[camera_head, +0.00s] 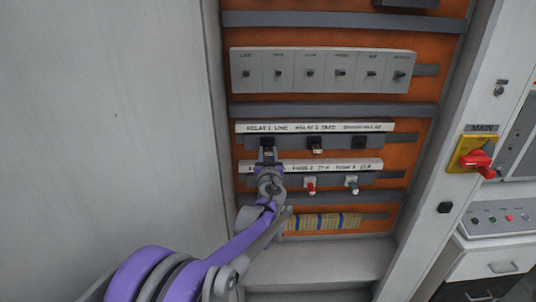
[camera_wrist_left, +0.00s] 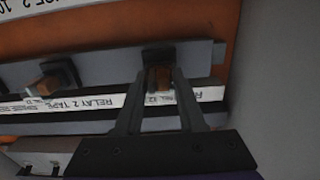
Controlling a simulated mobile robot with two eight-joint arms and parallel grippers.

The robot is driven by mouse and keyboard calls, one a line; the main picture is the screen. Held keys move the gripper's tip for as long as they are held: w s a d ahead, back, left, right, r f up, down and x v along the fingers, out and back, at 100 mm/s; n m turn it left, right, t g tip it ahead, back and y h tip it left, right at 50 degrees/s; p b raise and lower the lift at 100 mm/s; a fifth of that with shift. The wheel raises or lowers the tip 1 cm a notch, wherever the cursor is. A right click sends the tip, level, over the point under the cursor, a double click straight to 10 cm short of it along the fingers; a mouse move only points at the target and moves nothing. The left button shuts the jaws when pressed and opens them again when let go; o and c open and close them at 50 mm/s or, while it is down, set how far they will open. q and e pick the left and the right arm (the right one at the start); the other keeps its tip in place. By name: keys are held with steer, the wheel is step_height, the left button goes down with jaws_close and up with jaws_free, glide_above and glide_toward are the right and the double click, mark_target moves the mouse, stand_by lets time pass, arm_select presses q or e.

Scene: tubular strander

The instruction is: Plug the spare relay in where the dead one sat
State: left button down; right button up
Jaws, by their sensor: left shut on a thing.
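My left gripper (camera_head: 268,157) is at the left end of the relay row, under the RELAY 1 LINE label. In the left wrist view its two fingers (camera_wrist_left: 159,80) are shut on a small brown relay (camera_wrist_left: 159,77). This relay is right at the black relay 1 socket (camera_wrist_left: 158,56); I cannot tell whether it is fully seated. The relay 2 block (camera_head: 316,147) sits in the middle socket and also shows in the left wrist view (camera_wrist_left: 50,82). The spare relay socket (camera_head: 359,142) at the right looks dark and empty. My right gripper is out of view.
Below is a row of small switches, one with a red tip (camera_head: 310,185). Above is a grey switch panel (camera_head: 320,71). The cabinet wall (camera_head: 215,120) stands close on the left. A red main switch (camera_head: 476,158) is on the right post.

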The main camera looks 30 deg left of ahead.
arm_select(q)
steer(key=shift+w+a, duration=0.3)
steer(key=shift+w, duration=0.15)
steer(key=shift+c, duration=2.1)
jaws_free()
steer(key=v, duration=1)
steer(key=shift+s+d, duration=0.25)
steer(key=shift+s, duration=0.05)
steer(key=s+d+f+m+g+h, duration=0.1)
steer(key=s+d+f+g, duration=0.15)
steer(key=s+f, duration=0.4)
steer(key=s+d+f+g+h, duration=0.2)
steer(key=s+f+g, duration=0.15)
steer(key=s, duration=0.55)
steer(key=s+d+f+m+g+h, duration=0.3)
steer(key=s+d+f+m+h, duration=0.2)
steer(key=s+d, duration=0.6)
step_height(320, 180, down, 2)
steer(key=shift+d+f+h, duration=0.15)
steer(key=shift+d+h, duration=0.25)
steer(key=shift+h, duration=0.2)
